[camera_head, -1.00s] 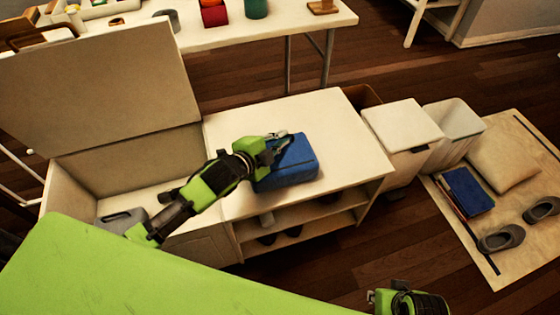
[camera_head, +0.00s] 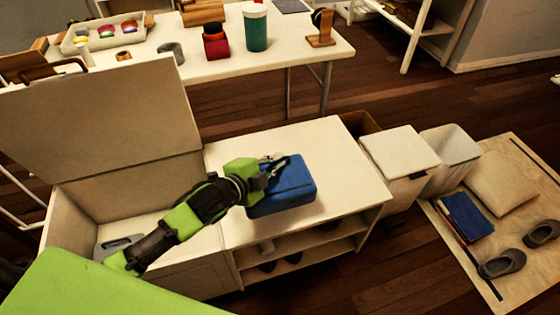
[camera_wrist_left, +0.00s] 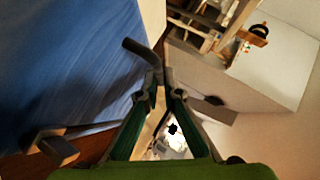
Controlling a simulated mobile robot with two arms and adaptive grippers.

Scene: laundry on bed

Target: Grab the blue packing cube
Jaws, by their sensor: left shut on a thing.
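The blue packing cube (camera_head: 288,192) lies on the white top of the low bench (camera_head: 350,160) in the head view. It fills the left side of the left wrist view (camera_wrist_left: 60,70). My left gripper (camera_head: 272,170) is at the cube's left upper side, with its fingers over the edge, shut on it. In the wrist view the fingers (camera_wrist_left: 155,78) come close together beside the blue fabric. The exact contact is partly hidden. My right gripper is out of view.
The bench has an open lidded compartment (camera_head: 110,105) at left and shoe shelves below. A white bin (camera_head: 400,150) stands to its right. A mat with slippers (camera_head: 505,262) lies at far right. The bench top around the cube is clear.

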